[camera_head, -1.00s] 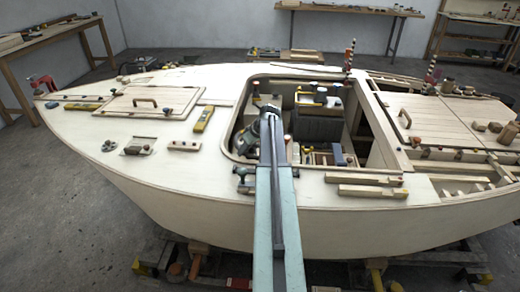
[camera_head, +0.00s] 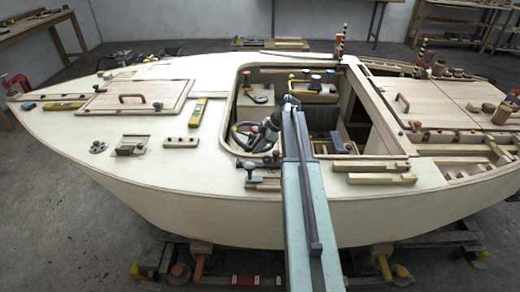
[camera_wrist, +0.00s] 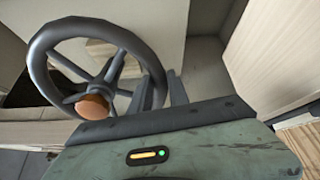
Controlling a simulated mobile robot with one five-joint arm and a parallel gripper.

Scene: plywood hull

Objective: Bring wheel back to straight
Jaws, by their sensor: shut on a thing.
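The dark steering wheel (camera_wrist: 100,27) fills the upper left of the wrist view, with several spokes and an orange-brown round piece (camera_wrist: 92,107) near its middle. My gripper (camera_wrist: 160,92) has its fingers on either side of the wheel's right rim and is shut on it. The lower rim is partly hidden behind my gripper's body. In the head view the wheel (camera_head: 236,133) is in the left part of the open cockpit, and my gripper (camera_head: 268,131) is at its right side. How far the wheel is turned is hard to tell.
The cockpit rim (camera_head: 226,122) surrounds the wheel. Wooden bars (camera_head: 375,179) lie on the near side deck, and small tools (camera_head: 262,180) lie by the near cockpit edge.

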